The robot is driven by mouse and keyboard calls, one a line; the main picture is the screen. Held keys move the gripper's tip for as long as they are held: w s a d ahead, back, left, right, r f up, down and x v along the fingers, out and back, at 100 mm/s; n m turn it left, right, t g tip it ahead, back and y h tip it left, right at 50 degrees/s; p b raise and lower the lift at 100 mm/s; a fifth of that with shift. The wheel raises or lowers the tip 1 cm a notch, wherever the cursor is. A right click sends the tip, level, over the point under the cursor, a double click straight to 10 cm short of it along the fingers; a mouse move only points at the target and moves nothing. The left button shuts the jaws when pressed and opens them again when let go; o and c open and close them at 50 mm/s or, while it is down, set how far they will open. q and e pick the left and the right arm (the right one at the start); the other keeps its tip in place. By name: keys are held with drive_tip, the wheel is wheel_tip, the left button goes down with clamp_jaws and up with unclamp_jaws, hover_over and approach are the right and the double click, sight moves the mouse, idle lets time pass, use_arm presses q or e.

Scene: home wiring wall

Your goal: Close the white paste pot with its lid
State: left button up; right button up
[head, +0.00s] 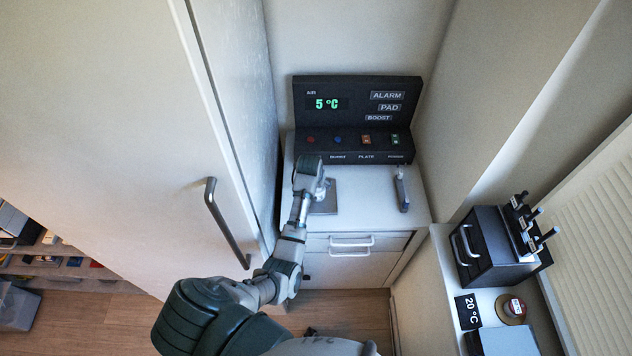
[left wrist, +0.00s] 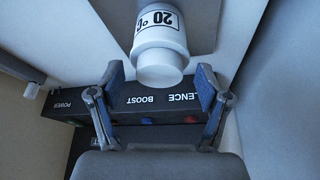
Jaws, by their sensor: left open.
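A white pot (left wrist: 158,36) with a black "20 °C" label shows upside down at the top of the left wrist view. Its narrower plain white end (left wrist: 160,66) faces my left gripper; I cannot tell whether this is a lid on it. My left gripper (left wrist: 160,82) is open, its blue-padded fingers apart on either side of that end. In the head view, my left gripper (head: 322,186) is over the white cabinet top, and a small white part shows beside it. I cannot make out a separate lid. My right gripper is not in view.
A black control panel (head: 356,112) reading 5 °C stands behind the gripper.

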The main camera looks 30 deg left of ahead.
use_arm(q)
drive_tip(key=v, duration=1.1)
drive_tip(key=shift+r, duration=0.25)
drive_tip(key=shift+s, duration=0.15)
